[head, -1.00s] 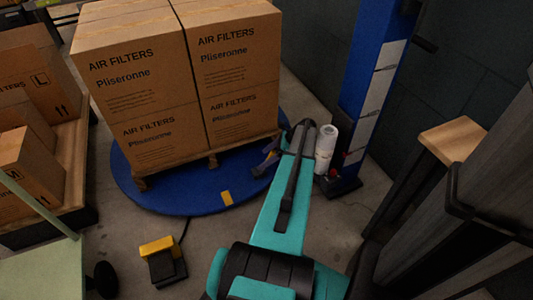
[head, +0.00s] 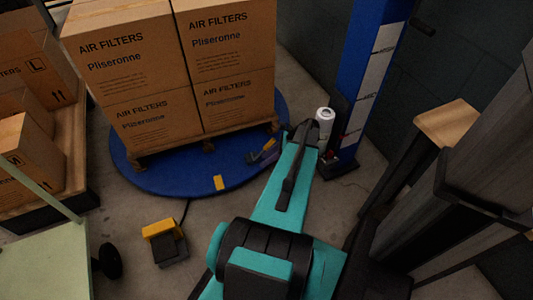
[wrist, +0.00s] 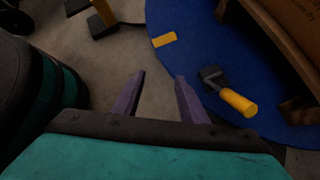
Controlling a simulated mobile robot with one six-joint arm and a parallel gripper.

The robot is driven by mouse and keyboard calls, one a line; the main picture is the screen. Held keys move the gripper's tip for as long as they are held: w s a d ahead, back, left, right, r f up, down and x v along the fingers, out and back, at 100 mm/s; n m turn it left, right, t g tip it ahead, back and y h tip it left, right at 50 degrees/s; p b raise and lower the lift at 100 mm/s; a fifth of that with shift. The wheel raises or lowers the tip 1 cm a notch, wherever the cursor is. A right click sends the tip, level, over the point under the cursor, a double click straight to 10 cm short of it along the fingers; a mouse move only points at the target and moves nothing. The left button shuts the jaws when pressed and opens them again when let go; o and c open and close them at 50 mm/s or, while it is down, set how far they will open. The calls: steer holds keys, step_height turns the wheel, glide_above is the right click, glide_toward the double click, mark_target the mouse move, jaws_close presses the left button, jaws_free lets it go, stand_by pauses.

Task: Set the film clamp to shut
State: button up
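The film clamp (wrist: 212,78) is a small dark block with a yellow lever handle (wrist: 238,103) at the edge of the blue turntable (wrist: 190,45) in the wrist view. The handle sticks out toward the lower right there. In the head view the clamp (head: 267,146) is small, near the turntable's right edge, just left of my arm; its lever position is hard to tell. My gripper (wrist: 160,76) is open and empty, with two purple fingers apart. The clamp lies to the right of the right finger and is not between them. My arm largely hides the gripper in the head view.
Stacked air filter boxes (head: 175,65) on a pallet stand on the turntable. A blue column (head: 367,80) and white film roll (head: 325,117) stand right of it. A yellow-black foot pedal (head: 163,240) lies on the floor. A wooden-topped stool (head: 450,125) is at right.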

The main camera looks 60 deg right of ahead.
steer(key=shift+s+a, duration=0.2)
steer(key=shift+a, duration=0.1)
steer(key=c, duration=0.5)
steer(key=shift+w+a, duration=0.15)
steer(key=shift+a, duration=0.05)
steer(key=c, duration=0.3)
steer(key=w+a+f+n+g, duration=0.1)
steer(key=w+a+n, duration=0.1)
steer(key=a, duration=0.2)
steer(key=w+a+f+n+g+y, duration=0.1)
steer(key=w+a+n, duration=0.1)
steer(key=a, duration=0.2)
steer(key=w+a+f+n+g, duration=0.1)
steer(key=w+a+f+n, duration=0.1)
steer(key=a, duration=0.2)
steer(key=shift+w+a, duration=0.3)
steer(key=shift+w, duration=0.1)
jaws_close()
steer(key=a+f+n+g+h, duration=0.1)
steer(key=a+f+n+g, duration=0.25)
steer(key=a+n, duration=0.7)
steer(key=a+f+n+g+h, duration=0.1)
steer(key=a+f+n+g, duration=0.3)
steer(key=a, duration=1.1)
steer(key=s+a+n+g+h, duration=0.1)
steer(key=s+a+n+h, duration=0.3)
steer(key=s+a+n, duration=0.3)
steer(key=shift+s+a+n, duration=0.15)
steer(key=shift+a+n, duration=1.55)
steer(key=shift+n, duration=0.85)
